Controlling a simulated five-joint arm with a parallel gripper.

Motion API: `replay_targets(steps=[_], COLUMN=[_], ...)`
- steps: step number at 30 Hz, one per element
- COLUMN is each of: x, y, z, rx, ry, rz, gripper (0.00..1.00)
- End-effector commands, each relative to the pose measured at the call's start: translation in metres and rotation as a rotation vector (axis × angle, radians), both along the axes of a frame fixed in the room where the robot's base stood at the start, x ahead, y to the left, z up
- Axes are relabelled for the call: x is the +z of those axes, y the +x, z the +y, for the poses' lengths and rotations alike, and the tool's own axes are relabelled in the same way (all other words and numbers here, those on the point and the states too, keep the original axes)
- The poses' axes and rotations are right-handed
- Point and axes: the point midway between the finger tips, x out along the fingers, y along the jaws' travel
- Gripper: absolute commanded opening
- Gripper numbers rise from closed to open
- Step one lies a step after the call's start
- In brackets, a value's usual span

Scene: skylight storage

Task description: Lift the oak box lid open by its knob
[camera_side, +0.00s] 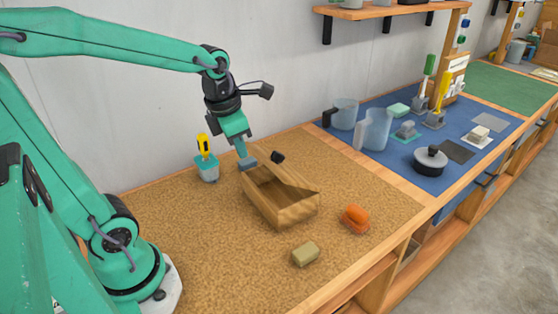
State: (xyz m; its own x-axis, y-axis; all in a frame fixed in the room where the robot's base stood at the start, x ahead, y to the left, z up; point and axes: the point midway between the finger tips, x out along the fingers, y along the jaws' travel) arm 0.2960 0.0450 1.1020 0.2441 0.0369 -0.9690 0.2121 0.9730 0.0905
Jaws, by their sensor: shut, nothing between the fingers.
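The oak box (282,210) sits on the brown cork work surface, near the middle of the picture. Its lid (297,178) is tilted up at the back, and part of the box's inside shows. The black knob (278,157) is on the lid's upper side. My gripper (248,163) points down at the box's back left corner, left of the knob and apart from it. Its fingers are shut with nothing between them. Whether the fingertips touch the box or lid cannot be told.
A teal cup with a yellow-handled tool (207,168) stands left of my gripper. An orange object (355,218) and a tan block (305,254) lie right and in front of the box. Clear jugs (374,130) and a lidded black pot (430,160) stand on the blue mat.

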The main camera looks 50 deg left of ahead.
Motion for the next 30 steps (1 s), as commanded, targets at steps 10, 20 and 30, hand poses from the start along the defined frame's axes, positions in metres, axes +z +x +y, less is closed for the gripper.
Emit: replay_targets(steps=[10, 20, 30], x=[-0.004, -0.012, -0.049], y=[0.004, 0.006, 0.014], z=[0.003, 0.003, 0.002], rx=[0.167, 0.164, 0.162], ry=[-0.041, -0.04, -0.042], rz=[0.008, 0.01, 0.012], gripper=[0.0, 0.0, 0.0])
